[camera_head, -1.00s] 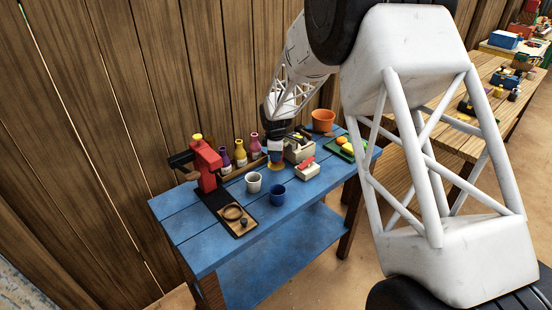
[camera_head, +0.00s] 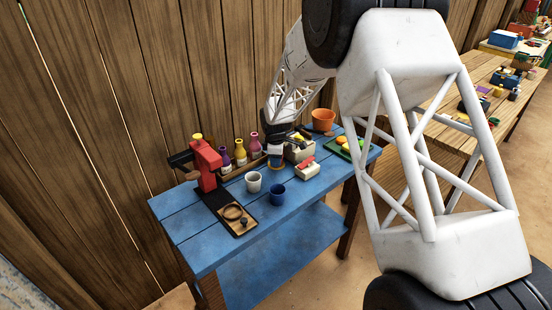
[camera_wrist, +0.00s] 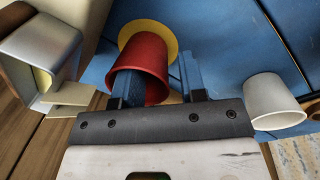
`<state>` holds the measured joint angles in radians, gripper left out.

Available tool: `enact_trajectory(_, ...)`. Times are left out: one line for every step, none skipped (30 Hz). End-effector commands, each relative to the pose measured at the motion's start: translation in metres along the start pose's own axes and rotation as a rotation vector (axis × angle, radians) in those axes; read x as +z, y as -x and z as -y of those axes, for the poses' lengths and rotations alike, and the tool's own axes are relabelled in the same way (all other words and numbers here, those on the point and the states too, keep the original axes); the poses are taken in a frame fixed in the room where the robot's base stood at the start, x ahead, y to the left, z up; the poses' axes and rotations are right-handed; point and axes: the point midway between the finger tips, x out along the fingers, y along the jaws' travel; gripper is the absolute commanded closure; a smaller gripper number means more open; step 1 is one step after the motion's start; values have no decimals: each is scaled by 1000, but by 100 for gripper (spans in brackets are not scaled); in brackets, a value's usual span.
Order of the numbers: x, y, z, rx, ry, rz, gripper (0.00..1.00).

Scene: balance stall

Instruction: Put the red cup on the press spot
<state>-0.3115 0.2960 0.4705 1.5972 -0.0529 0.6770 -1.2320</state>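The red cup (camera_wrist: 144,68) shows in the wrist view, its open end facing the camera, at a yellow disc (camera_wrist: 163,32) over the blue table. My gripper (camera_wrist: 148,85) is open, with one finger at the cup's left rim and the other just right of the cup. I cannot tell whether either finger touches it. In the head view my gripper (camera_head: 276,153) is low over the table and mostly hides the cup. A red press-like stand (camera_head: 206,166) with a dark base is at the table's left; I cannot tell which mark is the press spot.
A white cup (camera_head: 253,183), also in the wrist view (camera_wrist: 272,104), and a blue cup (camera_head: 277,195) stand near my gripper. Several bottles (camera_head: 240,152) line the back. A pale box (camera_head: 298,152) is close on the right. A tray (camera_head: 237,218) lies at the front left.

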Motion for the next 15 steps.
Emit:
enact_trajectory(0,0,0,0,0,0,62)
enact_trajectory(0,0,0,0,0,0,62)
enact_trajectory(0,0,0,0,0,0,62)
enact_trajectory(0,1,0,0,0,0,62)
enact_trajectory(0,1,0,0,0,0,62)
enact_trajectory(0,2,0,1,0,0,62)
enact_trajectory(0,4,0,1,0,0,62)
enact_trajectory(0,5,0,1,0,0,62)
enact_trajectory(0,7,-1,1,0,0,62)
enact_trajectory(0,10,-1,1,0,0,62)
enact_trajectory(0,12,-1,1,0,0,62)
enact_trajectory(0,16,-1,1,0,0,62)
enact_trajectory(0,19,-1,1,0,0,62)
enact_trajectory(0,22,-1,1,0,0,62)
enact_trajectory(0,28,-1,2,0,-1,62)
